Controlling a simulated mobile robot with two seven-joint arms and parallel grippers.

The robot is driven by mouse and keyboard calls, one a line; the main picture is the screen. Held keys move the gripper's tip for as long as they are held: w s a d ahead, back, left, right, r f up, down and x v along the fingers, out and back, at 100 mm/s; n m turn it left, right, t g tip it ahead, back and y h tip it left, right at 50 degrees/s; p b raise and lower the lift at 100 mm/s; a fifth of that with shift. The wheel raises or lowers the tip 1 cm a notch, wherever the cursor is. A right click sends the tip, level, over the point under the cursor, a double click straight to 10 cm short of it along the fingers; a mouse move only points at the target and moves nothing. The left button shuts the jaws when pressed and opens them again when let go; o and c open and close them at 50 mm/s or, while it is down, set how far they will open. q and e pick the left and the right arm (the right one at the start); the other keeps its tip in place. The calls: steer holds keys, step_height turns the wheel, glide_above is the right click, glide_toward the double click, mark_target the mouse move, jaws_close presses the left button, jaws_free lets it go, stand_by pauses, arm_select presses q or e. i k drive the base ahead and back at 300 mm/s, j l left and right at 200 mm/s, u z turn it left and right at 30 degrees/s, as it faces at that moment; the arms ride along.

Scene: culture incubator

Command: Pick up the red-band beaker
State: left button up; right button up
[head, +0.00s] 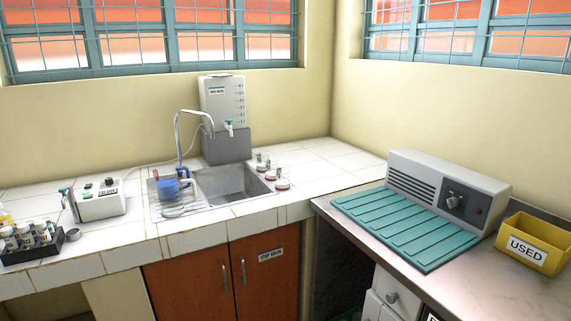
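I cannot clearly make out a beaker with a red band. Several small pale containers stand on the white tiles right of the sink; the nearest one (283,184) and the one behind it (271,175) show reddish-brown marks, too small to tell what they are. A small reddish item (155,186) is at the left side of the sink, beside a blue item (168,189). Neither of my grippers is in view.
The sink (238,201) has a curved tap. A water tank (222,98) stands behind it. A white device (101,201) and a dark rack (62,241) of labelled vials are at left. A grey machine (470,180), teal ribbed mat (395,238) and yellow USED bin (505,229) occupy the right counter.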

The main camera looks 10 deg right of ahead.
mark_target(261, 155)
steer(key=i+z, duration=0.15)
steer(key=z, duration=0.25)
steer(key=i+j+z, duration=0.1)
steer(key=z, duration=0.3)
steer(key=i+j+z, duration=0.1)
steer(key=z, duration=0.3)
steer(key=i+j+z, duration=0.15)
steer(key=j, duration=0.15)
steer(key=i+j+z, duration=0.15)
steer(key=j+z, duration=0.15)
steer(key=j, duration=0.25)
steer(key=i, duration=0.05)
